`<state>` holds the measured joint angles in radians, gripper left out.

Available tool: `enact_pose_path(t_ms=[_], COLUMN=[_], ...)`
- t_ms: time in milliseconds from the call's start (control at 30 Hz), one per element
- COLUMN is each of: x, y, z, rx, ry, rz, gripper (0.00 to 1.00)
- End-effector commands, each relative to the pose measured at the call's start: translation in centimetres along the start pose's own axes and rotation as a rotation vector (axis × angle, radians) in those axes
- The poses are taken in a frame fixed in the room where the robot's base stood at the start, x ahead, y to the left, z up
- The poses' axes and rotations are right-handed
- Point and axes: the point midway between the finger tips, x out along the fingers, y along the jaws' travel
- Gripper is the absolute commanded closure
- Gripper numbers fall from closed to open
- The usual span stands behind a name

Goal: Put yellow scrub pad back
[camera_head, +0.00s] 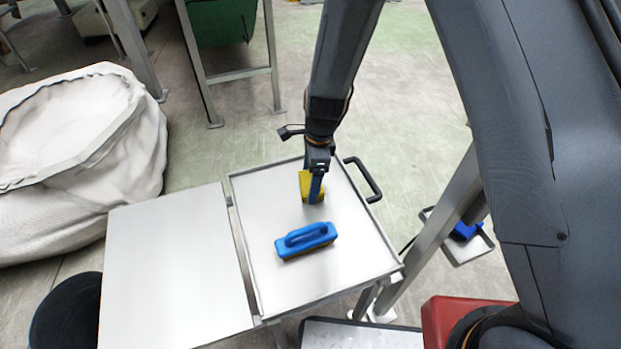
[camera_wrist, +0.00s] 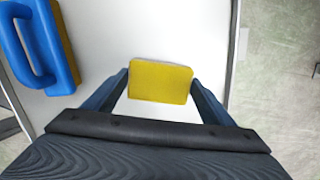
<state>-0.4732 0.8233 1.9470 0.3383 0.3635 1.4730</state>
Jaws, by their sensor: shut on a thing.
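The yellow scrub pad (camera_head: 306,188) is held in my gripper (camera_head: 314,190) over the far part of the metal tray table (camera_head: 262,215). In the wrist view, the yellow pad (camera_wrist: 160,82) sits between the two blue fingers of my gripper (camera_wrist: 160,98), which are shut on it. I cannot tell whether the pad touches the table surface or is just above it. A blue brush with a handle (camera_head: 305,240) lies on the tray nearer the front; in the wrist view the blue brush (camera_wrist: 40,45) is at the upper left.
A flat side panel (camera_head: 165,265) adjoins the tray on the left. A black handle (camera_head: 366,180) sticks out at the tray's right. A large white sack (camera_head: 80,140) stands at the left. A small tray with a blue item (camera_head: 466,231) is at the right.

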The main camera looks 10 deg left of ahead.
Motion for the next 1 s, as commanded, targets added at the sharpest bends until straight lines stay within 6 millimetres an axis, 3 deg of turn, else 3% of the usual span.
enact_pose_path(t_ms=[100, 133, 233, 633, 1000], x=[0.3, 0.3, 0.3, -0.6, -7.7], y=[0.0, 0.0, 0.0, -0.1, -0.1], z=[0.0, 0.0, 0.0, 0.0, 0.1], rx=[0.000, 0.000, 0.000, 0.001, 0.000], ry=[0.000, 0.000, 0.000, 0.000, -0.001], rz=[0.001, 0.000, 0.000, -0.001, -0.003], gripper=[0.47, 0.18, 0.04, 0.04, 0.04])
